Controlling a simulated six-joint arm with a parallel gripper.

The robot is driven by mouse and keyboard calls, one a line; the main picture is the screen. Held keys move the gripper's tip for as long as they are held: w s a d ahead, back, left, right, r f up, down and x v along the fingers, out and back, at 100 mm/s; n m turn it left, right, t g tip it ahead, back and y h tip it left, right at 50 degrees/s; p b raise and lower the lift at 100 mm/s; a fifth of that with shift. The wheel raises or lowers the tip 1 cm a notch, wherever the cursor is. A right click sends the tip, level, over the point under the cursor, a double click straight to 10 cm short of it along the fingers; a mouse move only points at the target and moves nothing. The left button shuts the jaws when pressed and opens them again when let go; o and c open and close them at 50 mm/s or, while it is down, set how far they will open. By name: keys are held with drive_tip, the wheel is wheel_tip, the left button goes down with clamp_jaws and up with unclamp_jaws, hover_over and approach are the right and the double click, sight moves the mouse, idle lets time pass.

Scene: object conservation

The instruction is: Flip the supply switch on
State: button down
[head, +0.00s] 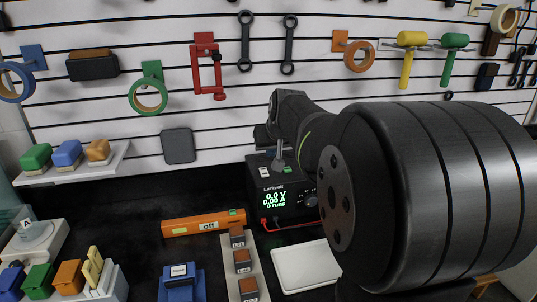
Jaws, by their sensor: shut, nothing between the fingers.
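My gripper (279,160) is shut and empty, pointing down at the top of the supply between these two pieces. I cannot tell whether it touches the supply. My large black arm link hides the supply's right side.
An orange bar (190,225) labelled "off" lies left of the supply. A strip with several brown blocks (242,261), a white plate (300,268) and a blue block (180,288) are in front. Tools hang on the slatted wall behind. Dark table left of the bar is clear.

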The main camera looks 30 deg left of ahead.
drive_tip(key=shift+s+d+r, duration=0.65)
drive_tip(key=shift+s+r, duration=0.05)
hover_over(266, 180)
drive_tip(key=f, duration=0.5)
drive_tip(key=shift+s+d+f, duration=0.25)
drive_tip(key=shift+d+f, duration=0.05)
drive_tip(key=shift+f, duration=0.1)
drive_tip(key=f, duration=0.2)
drive_tip(key=shift+w+a+f, duration=0.3)
drive_tip(key=shift+w+a+r, duration=0.3)
drive_tip(key=shift+w+r, duration=0.05)
drive_tip(key=shift+r, duration=0.15)
drive_tip(key=shift+v, duration=0.95)
